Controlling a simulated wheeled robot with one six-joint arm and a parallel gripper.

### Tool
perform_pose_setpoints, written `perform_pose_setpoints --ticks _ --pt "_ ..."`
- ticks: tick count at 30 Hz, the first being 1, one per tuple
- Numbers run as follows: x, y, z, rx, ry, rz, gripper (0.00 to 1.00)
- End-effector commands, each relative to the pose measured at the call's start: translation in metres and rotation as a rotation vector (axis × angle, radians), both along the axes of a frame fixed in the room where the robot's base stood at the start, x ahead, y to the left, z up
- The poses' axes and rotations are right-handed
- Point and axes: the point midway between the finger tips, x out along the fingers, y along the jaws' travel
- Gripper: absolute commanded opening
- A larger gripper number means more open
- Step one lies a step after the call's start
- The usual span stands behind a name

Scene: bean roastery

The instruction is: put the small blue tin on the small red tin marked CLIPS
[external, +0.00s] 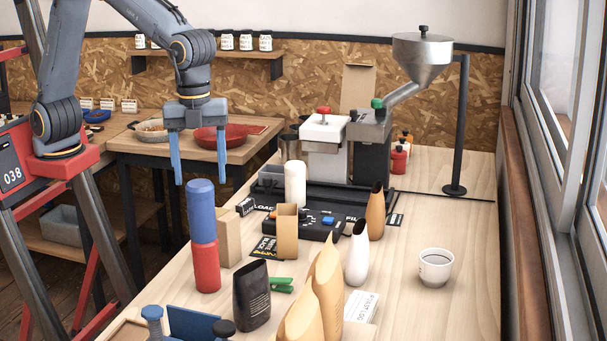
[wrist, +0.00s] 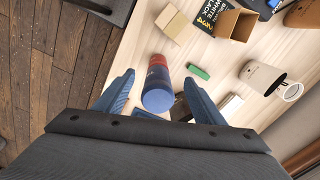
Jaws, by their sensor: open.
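The small blue tin (external: 201,211) stands upright on top of the small red tin (external: 206,267) near the left edge of the bench in the external view. The two look lined up, one above the other. No CLIPS lettering can be read from here. My gripper (external: 196,184) is open, with its blue fingers pointing down around or just above the blue tin's top. In the wrist view, the blue tin (wrist: 157,96) shows between the open fingertips, with the red tin (wrist: 158,61) beyond it. I cannot tell whether a finger touches the tin.
A cardboard box (external: 228,238) stands right beside the tins. A black bag (external: 252,296) and a green clip (external: 283,286) are in front. Bare bench lies around the mug.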

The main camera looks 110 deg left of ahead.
Motion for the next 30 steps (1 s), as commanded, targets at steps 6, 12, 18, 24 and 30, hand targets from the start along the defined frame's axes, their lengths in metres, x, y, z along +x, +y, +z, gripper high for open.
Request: perform_pose_setpoints --ticks 6,12,18,24,30 --pt "-0.071 0.092 -0.065 -0.024 -0.038 0.539 0.63" --pt "-0.149 0.146 -0.113 -0.057 -0.073 0.982 0.63" --pt "-0.191 0.165 -0.133 -0.077 -0.090 1.194 0.63" --pt "-0.195 0.167 -0.136 -0.080 -0.092 1.220 0.63" --pt "-0.195 0.167 -0.136 -0.080 -0.092 1.217 0.63"
